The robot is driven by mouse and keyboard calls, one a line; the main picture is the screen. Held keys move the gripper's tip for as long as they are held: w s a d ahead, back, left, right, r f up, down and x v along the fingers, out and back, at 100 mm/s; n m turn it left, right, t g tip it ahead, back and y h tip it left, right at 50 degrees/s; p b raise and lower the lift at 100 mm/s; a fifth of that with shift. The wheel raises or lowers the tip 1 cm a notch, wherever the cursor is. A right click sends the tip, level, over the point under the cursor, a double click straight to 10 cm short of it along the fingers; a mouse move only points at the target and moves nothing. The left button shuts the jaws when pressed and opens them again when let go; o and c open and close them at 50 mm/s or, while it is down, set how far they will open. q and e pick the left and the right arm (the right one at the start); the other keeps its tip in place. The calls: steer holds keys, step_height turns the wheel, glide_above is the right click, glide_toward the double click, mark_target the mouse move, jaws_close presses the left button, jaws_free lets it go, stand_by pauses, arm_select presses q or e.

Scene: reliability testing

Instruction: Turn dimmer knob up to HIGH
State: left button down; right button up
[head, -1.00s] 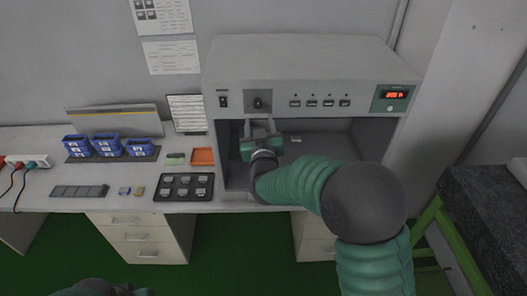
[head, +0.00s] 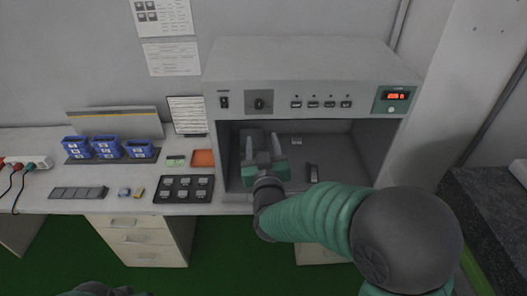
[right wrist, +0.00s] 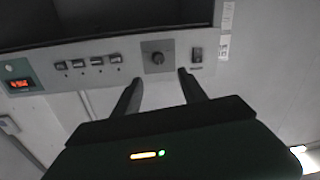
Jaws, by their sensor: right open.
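The dark round dimmer knob (head: 259,104) sits on a square grey plate on the front panel of the grey test cabinet (head: 300,62). It also shows in the right wrist view (right wrist: 157,58), where the panel looks upside down. The knob's pointer and markings are too small to read. My right gripper (head: 263,136) is open and empty, below the knob in the head view and apart from it. In the right wrist view the two fingertips (right wrist: 160,76) lie either side of the knob's line, short of it. My left gripper is not clearly visible.
A rocker switch (head: 224,102) is left of the knob; several buttons (head: 313,105) and a red-lit display (head: 396,96) are right. Below is the open cabinet bay (head: 340,145). Blue bins (head: 108,149) and a black tray (head: 184,202) stand left on the bench.

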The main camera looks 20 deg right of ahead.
steer(key=v, duration=0.3)
steer(key=shift+s+d, duration=0.1)
steer(key=shift+d, duration=0.1)
steer(key=shift+a, duration=0.1)
stand_by(0.3)
steer(key=shift+f, duration=0.15)
